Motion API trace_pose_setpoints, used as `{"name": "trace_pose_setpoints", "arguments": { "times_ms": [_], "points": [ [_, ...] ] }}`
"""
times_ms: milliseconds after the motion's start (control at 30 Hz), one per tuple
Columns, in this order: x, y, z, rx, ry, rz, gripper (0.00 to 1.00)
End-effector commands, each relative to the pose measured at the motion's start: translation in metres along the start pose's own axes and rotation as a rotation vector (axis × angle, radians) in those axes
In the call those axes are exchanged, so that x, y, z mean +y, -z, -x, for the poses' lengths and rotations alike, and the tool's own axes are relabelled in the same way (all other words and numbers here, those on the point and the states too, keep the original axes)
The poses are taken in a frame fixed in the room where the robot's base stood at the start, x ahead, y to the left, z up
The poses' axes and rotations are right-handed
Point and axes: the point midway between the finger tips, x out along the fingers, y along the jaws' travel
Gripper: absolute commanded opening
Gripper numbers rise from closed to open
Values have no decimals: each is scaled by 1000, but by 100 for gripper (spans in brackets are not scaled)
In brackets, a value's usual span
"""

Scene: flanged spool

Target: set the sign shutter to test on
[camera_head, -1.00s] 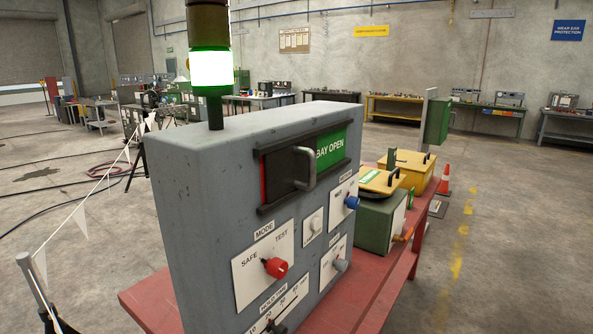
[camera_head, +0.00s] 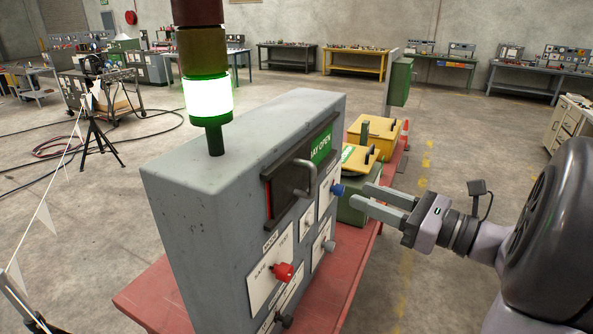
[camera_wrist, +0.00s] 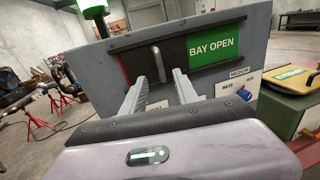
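The sign shutter (camera_head: 284,194) is a dark sliding panel in a black-railed frame on the grey control box. It has an upright grey bar handle (camera_head: 309,178). It stands at the left of the frame, with a thin red strip at its left edge. The green BAY OPEN sign (camera_head: 322,150) shows to its right. In the wrist view the shutter (camera_wrist: 138,66) and handle (camera_wrist: 158,62) lie straight ahead. My gripper (camera_head: 361,196) is open and empty, its fingers pointing at the box front. In the wrist view the fingers (camera_wrist: 157,80) appear just below the handle, apparently short of it.
Below the shutter are a red MODE knob (camera_head: 283,272), a blue knob (camera_head: 338,190) and a grey knob (camera_head: 329,246). A lit stack lamp (camera_head: 208,95) stands on top. A yellow-lidded green box (camera_head: 350,207) sits behind on the red table (camera_head: 145,295).

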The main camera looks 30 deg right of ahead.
Motion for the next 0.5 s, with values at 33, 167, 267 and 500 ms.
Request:
{"name": "trace_pose_setpoints", "arguments": {
  "times_ms": [33, 167, 267, 500],
  "points": [
    [3, 0, -17, 0, -8, 0, 36],
    [3, 0, -57, 1, -9, 1, 36],
    [2, 1, -84, 3, -8, 1, 36],
    [2, 1, -121, 3, -4, 2, 36]
  ]
}}
